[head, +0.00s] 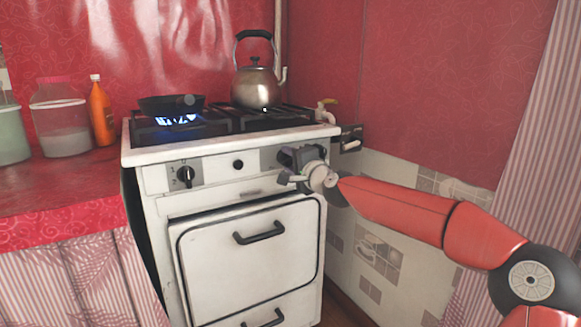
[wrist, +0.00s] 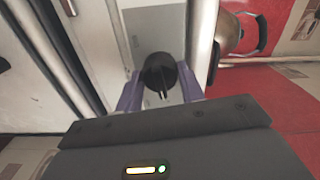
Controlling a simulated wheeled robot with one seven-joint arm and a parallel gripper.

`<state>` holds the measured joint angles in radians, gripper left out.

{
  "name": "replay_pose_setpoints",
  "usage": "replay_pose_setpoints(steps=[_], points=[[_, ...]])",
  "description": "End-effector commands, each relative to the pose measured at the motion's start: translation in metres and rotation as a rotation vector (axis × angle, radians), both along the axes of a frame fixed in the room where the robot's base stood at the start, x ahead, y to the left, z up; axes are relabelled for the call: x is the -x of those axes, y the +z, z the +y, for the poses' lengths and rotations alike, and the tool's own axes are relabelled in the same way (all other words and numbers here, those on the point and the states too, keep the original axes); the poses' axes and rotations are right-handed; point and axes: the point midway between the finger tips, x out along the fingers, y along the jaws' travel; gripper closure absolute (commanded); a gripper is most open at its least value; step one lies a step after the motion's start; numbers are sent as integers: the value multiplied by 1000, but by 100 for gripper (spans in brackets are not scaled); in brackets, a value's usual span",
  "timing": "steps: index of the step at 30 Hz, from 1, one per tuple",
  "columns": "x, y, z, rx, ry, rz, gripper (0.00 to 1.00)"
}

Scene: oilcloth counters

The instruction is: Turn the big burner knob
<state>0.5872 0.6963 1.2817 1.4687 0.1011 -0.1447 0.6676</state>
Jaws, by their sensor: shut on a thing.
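The big burner knob is a round black knob (wrist: 160,73) with a raised ridge, on a grey plate of the white stove front. It shows in the wrist view between the two purple fingers of my gripper (wrist: 160,88), which are shut on it from both sides. In the head view my gripper (head: 285,166) is at the right end of the stove's front panel and hides the knob there. I cannot tell the knob's turn angle from the head view.
The white stove (head: 210,172) has another black knob (head: 185,176) at left and an oven handle (head: 260,233) below. A dark pan (head: 170,104) sits over a blue flame. A kettle (head: 256,86) stands at back right. An orange bottle (head: 101,112) and jars are on the left counter.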

Motion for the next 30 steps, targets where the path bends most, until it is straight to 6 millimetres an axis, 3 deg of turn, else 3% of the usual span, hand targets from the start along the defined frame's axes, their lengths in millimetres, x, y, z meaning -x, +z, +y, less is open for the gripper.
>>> replay_pose_setpoints(steps=[9,25,26,30], points=[[-1,0,-1,-99,-3,66,84],[-1,0,-1,-118,-3,78,84],[-1,0,-1,-118,-3,78,60],[-1,0,-1,-117,-2,79,42]])
